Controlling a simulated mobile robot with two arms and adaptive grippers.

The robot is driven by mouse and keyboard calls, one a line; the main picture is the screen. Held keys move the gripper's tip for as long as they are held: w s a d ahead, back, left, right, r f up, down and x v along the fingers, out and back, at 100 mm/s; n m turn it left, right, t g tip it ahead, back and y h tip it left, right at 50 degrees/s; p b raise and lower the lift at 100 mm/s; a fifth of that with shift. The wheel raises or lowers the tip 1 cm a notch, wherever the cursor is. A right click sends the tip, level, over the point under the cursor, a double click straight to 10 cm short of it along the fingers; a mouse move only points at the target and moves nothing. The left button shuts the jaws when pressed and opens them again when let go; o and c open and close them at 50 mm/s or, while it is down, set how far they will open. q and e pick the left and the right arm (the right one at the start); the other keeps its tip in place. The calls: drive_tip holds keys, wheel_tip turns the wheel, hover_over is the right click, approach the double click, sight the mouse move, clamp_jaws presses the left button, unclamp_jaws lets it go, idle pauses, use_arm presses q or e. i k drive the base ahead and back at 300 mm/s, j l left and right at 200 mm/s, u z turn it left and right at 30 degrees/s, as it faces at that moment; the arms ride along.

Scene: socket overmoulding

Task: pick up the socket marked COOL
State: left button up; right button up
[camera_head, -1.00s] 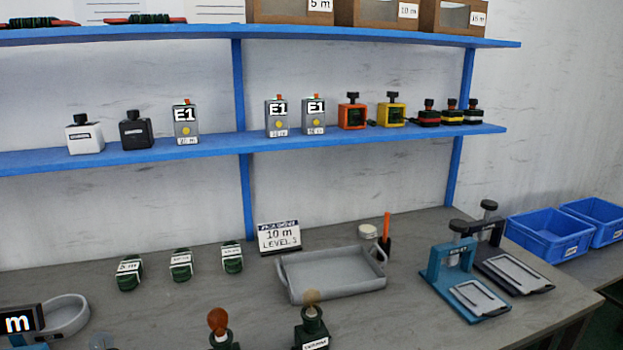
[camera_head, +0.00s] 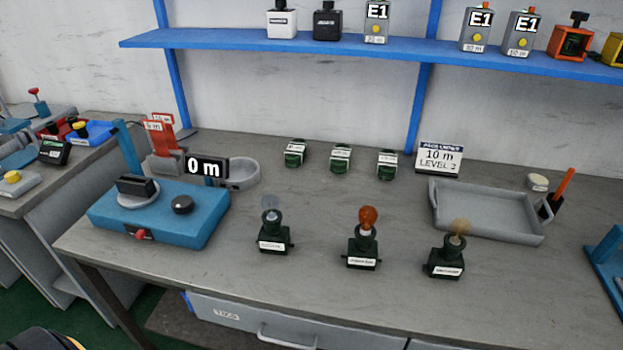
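Three dark green sockets with bulbs stand upright in a row on the front of the grey bench. The left socket (camera_head: 274,236) has a clear bulb, the middle socket (camera_head: 363,250) an orange-red bulb, and the right socket (camera_head: 446,262) a pale tan bulb. Each has a white label whose writing is too small to read, so I cannot tell which, if any, is marked COOL. Three smaller green labelled pieces, left (camera_head: 295,153), middle (camera_head: 340,159) and right (camera_head: 387,165), sit farther back; their labels are unreadable too. Neither gripper is in view.
A blue machine (camera_head: 160,218) with a "0 m" display (camera_head: 206,167) stands on the left. A blue shelf (camera_head: 230,42) runs above. Bare bench lies between the rows.

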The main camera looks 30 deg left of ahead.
sight(274, 239)
drive_tip(key=u, duration=1.1)
